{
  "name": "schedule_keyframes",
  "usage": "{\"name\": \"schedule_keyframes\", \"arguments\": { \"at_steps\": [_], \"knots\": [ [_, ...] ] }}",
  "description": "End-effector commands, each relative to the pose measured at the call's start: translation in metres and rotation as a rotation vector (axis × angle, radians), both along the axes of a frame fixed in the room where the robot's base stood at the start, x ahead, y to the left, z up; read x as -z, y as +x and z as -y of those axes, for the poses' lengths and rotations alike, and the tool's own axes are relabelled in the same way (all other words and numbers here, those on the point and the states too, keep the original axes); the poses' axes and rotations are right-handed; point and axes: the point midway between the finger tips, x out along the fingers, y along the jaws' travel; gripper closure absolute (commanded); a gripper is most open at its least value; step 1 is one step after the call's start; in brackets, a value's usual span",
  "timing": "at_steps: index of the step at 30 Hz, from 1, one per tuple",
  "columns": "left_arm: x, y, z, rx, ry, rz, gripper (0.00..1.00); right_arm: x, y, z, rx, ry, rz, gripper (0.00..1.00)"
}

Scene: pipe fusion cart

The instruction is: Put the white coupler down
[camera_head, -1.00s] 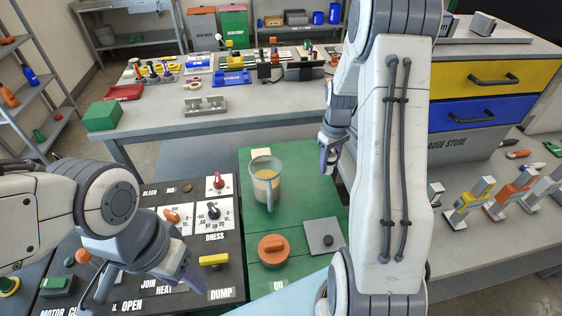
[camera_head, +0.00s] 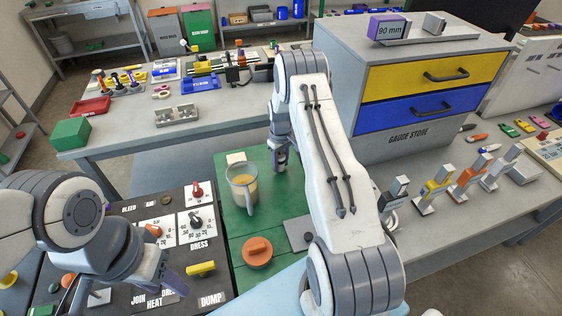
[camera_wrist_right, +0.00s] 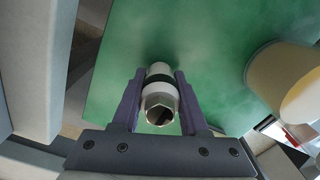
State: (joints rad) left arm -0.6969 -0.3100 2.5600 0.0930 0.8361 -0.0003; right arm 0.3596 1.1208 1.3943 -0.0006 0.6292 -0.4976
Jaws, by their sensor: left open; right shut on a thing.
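In the head view my right gripper (camera_head: 279,158) points down near the far right corner of the green mat (camera_head: 232,222); the coupler cannot be made out there. Whether it touches the mat cannot be told. My left gripper (camera_head: 174,284) is open and low over the dark control panel (camera_head: 222,284).
A clear jug (camera_head: 243,188) of yellowish liquid stands on the mat, left of my right gripper. The gauge store cabinet (camera_head: 400,145) stands right. Green mat shows bare beneath the coupler.

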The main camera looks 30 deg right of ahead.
Motion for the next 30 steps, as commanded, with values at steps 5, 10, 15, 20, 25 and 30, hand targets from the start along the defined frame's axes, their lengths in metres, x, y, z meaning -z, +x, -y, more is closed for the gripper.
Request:
{"name": "schedule_keyframes", "arguments": {
  "at_steps": [5, 10, 15, 20, 25, 30],
  "knots": [
    [-0.003, 0.000, 0.000, 0.000, 0.000, 0.000, 0.50, 0.007, 0.001, 0.001, 0.000, -0.002, 0.003, 1.00],
    [-0.002, 0.000, 0.000, 0.000, 0.000, 0.000, 0.50, 0.007, 0.000, 0.001, 0.000, -0.002, 0.003, 1.00],
    [0.000, 0.000, 0.000, 0.000, 0.000, 0.000, 0.50, 0.010, 0.000, 0.001, 0.000, -0.001, 0.002, 0.41],
    [0.000, 0.000, 0.000, 0.000, 0.000, 0.000, 0.50, 0.010, 0.000, 0.000, 0.000, -0.001, 0.002, 0.27],
    [0.000, 0.000, 0.000, 0.000, 0.000, 0.000, 0.50, 0.010, 0.000, 0.000, 0.000, -0.001, 0.002, 0.27],
    [0.000, 0.000, 0.000, 0.000, 0.000, 0.000, 0.50, 0.001, 0.001, 0.001, 0.000, -0.002, 0.005, 0.27]
  ]
}}
